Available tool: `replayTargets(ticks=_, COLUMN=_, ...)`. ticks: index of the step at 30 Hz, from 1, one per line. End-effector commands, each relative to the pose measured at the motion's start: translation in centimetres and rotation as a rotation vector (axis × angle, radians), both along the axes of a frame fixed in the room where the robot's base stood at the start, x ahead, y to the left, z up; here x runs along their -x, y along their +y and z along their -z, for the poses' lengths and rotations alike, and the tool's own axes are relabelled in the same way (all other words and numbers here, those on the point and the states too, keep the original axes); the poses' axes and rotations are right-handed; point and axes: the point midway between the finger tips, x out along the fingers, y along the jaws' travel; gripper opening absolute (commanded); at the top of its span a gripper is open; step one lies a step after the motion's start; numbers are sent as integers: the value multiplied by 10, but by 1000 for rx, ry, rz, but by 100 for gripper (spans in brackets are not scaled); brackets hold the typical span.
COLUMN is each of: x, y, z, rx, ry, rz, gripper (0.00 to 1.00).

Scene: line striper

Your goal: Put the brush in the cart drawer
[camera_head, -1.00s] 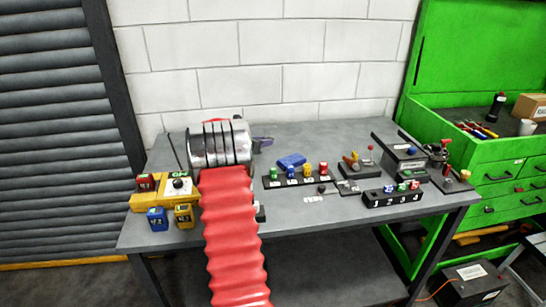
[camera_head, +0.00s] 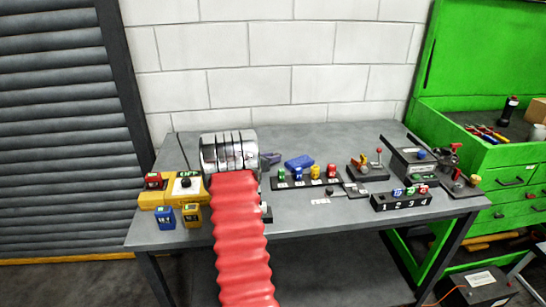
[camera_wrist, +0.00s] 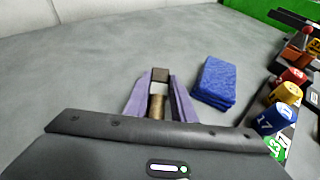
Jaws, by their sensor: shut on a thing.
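My gripper (camera_wrist: 159,96) has purple fingers and is shut on the brush (camera_wrist: 157,106), which shows as a brownish round piece with a dark square end (camera_wrist: 160,74) between the fingers. In the head view only a bit of the purple fingers (camera_head: 270,158) shows past my silver wrist, above the back middle of the bench; the brush is hidden there. The green cart (camera_head: 431,127) stands at the right, with drawer fronts and black handles (camera_head: 511,182) on its near side. Those drawers look shut.
The grey bench (camera_head: 330,225) holds a blue sponge (camera_head: 299,162) right of my gripper, a numbered rack with coloured pieces (camera_head: 297,181), a second numbered rack (camera_head: 402,202) and a dark machine (camera_head: 405,160). Yellow boxes (camera_head: 157,200) stand left. Tools (camera_head: 487,133) lie on the cart.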

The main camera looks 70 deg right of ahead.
Motion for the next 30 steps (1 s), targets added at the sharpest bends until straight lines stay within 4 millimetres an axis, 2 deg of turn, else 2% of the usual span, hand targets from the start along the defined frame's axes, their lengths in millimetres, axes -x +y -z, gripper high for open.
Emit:
replayTargets(ticks=9, x=0, y=0, z=1, rx=1, ry=-1, rz=0, gripper=1)
replayTargets(ticks=10, x=0, y=0, z=1, rx=1, ry=-1, rz=0, gripper=25)
replayTargets(ticks=17, x=0, y=0, z=1, rx=1, ry=-1, rz=0, gripper=41)
replayTargets(ticks=26, x=0, y=0, z=-1, rx=1, ry=-2, rz=1, gripper=41)
replayTargets(ticks=30, x=-2, y=6, z=-5, rx=2, ry=-2, rz=0, gripper=41)
